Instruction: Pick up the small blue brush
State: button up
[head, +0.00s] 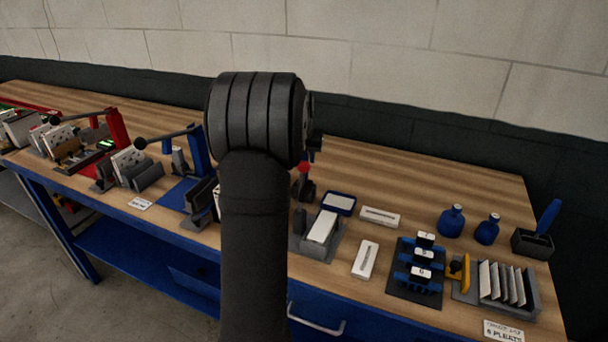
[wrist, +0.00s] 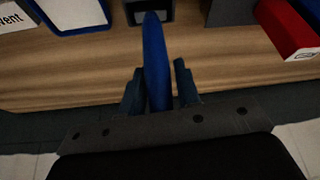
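In the head view a brush-like tool with a blue handle (head: 549,215) leans upright in a small dark holder (head: 532,243) at the far right of the bench. My gripper (head: 316,145) is over the middle of the bench, mostly hidden behind my own arm, well left of that tool. In the wrist view a long blue thing with a rounded tip (wrist: 156,62) lies between the fingers of my gripper (wrist: 160,85). I cannot tell if it is a brush or if the fingers press on it. Its lower end is hidden at the palm.
A blue-rimmed tray (head: 339,203) stands right of my arm; a blue-rimmed white thing (wrist: 80,14) and a red block (wrist: 290,28) show in the wrist view. Two blue bottles (head: 452,220) and a pleat rack (head: 508,291) stand at right. The wood behind is clear.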

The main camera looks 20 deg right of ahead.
jog(key=c, duration=0.5)
jog(key=shift+c, duration=0.2)
grip_shut()
